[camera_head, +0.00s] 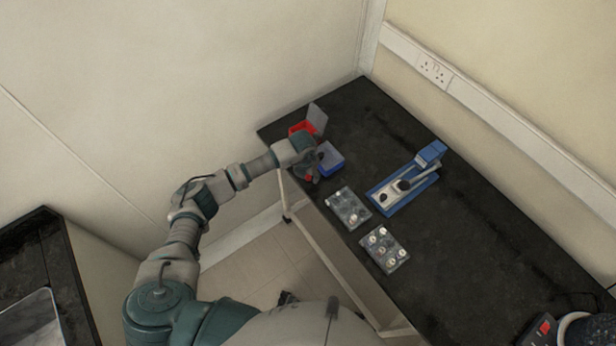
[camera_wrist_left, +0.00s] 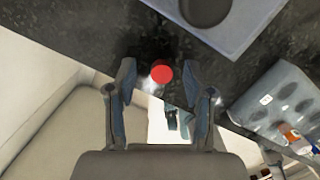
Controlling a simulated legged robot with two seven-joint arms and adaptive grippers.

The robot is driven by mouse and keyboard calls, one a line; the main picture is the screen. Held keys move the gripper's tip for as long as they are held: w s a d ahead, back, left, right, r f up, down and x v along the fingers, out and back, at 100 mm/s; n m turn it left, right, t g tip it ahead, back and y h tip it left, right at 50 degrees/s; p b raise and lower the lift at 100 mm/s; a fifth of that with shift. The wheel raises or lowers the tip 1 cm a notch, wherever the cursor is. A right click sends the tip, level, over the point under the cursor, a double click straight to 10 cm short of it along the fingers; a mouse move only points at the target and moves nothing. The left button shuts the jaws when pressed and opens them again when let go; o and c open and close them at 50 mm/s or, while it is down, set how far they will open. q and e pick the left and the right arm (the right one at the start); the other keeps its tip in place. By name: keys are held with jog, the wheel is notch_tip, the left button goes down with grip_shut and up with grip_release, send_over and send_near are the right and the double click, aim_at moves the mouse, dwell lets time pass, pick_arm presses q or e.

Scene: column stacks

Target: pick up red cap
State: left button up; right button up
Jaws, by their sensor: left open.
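The red cap (camera_wrist_left: 161,74) shows in the left wrist view as a small red disc between the fingertips of my left gripper (camera_wrist_left: 158,77). The fingers stand apart on either side of it, with gaps visible, so the gripper is open. Whitish glints show just below the cap; I cannot tell what they belong to. In the head view, a small red spot, likely the cap (camera_head: 309,178), shows beside my left gripper (camera_head: 315,166) near the front edge of the black table. My right gripper is not in view.
A blue bin (camera_head: 331,160) is close beside the left gripper, with a red bin (camera_head: 300,128) behind it. The table's (camera_head: 480,225) middle right is clear.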

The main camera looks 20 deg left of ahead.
pick_arm(q)
jog(key=shift+d, duration=0.15)
jog(key=c, duration=0.8)
jog(key=shift+o, duration=0.2)
jog(key=shift+r, duration=0.15)
